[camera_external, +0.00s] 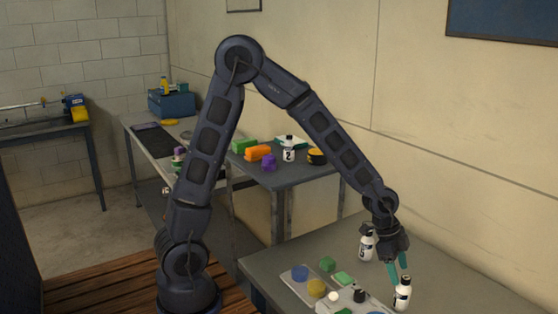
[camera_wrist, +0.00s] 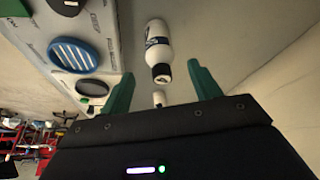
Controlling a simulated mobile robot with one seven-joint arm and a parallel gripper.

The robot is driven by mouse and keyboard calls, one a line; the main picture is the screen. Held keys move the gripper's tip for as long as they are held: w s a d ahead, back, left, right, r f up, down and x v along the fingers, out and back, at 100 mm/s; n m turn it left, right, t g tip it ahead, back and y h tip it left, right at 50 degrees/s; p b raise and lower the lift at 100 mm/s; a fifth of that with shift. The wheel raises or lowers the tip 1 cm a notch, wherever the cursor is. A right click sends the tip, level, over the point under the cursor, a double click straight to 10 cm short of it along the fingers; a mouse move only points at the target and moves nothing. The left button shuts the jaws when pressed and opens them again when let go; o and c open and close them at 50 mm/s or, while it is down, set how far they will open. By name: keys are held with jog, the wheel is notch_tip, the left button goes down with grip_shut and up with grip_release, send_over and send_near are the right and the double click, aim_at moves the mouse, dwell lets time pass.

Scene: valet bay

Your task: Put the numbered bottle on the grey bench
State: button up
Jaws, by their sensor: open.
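A white bottle (camera_external: 402,293) with a black cap and dark label stands on the near grey bench (camera_external: 270,270); its number is unclear. My gripper (camera_external: 398,270) is open just above and beside it. In the wrist view the teal fingers (camera_wrist: 160,69) are apart and a white bottle (camera_wrist: 158,50) lies ahead between their lines, seemingly untouched. A second white bottle (camera_external: 366,243) stands farther back on this bench, partly beside my wrist; its label mark is hard to read. Another white bottle (camera_external: 289,150), marked 2, stands on the far grey bench (camera_external: 300,177).
Beside the near bottle lie a blue disc (camera_external: 300,273), green blocks (camera_external: 327,263), a yellow disc (camera_external: 316,288) and a pale board (camera_external: 362,300) with small round things. The far bench holds an orange block (camera_external: 258,153), a purple piece (camera_external: 268,163) and a yellow-black round item (camera_external: 317,156).

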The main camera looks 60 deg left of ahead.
jog(key=s+a+r+n+t+y, duration=0.1)
jog(key=s+a+r+n+y, duration=0.2)
jog(key=a+r, duration=0.9)
jog(key=s+a+r+n, duration=0.3)
jog(key=s+a, duration=0.3)
jog(key=a, duration=0.3)
jog(key=s+a+r+n+t, duration=0.1)
jog(key=s+a+r+n, duration=0.3)
jog(key=s+a, duration=0.3)
jog(key=shift+s+a+r+y, duration=0.25)
jog(key=shift+a+r+y, duration=0.15)
jog(key=shift+a, duration=0.85)
jog(key=s+a+n, duration=0.1)
jog(key=s+a, duration=0.1)
jog(key=s+a+n, duration=0.1)
jog(key=s+a, duration=0.1)
jog(key=s, duration=0.1)
jog(key=s+a+n, duration=0.1)
jog(key=s, duration=0.1)
jog(key=shift+s+a+r+t, duration=0.35)
jog(key=shift+a+r+t, duration=0.05)
jog(key=shift+c, duration=0.2)
jog(key=shift+s+a, duration=0.15)
jog(key=shift+s, duration=0.05)
jog(key=shift+c, duration=1.3)
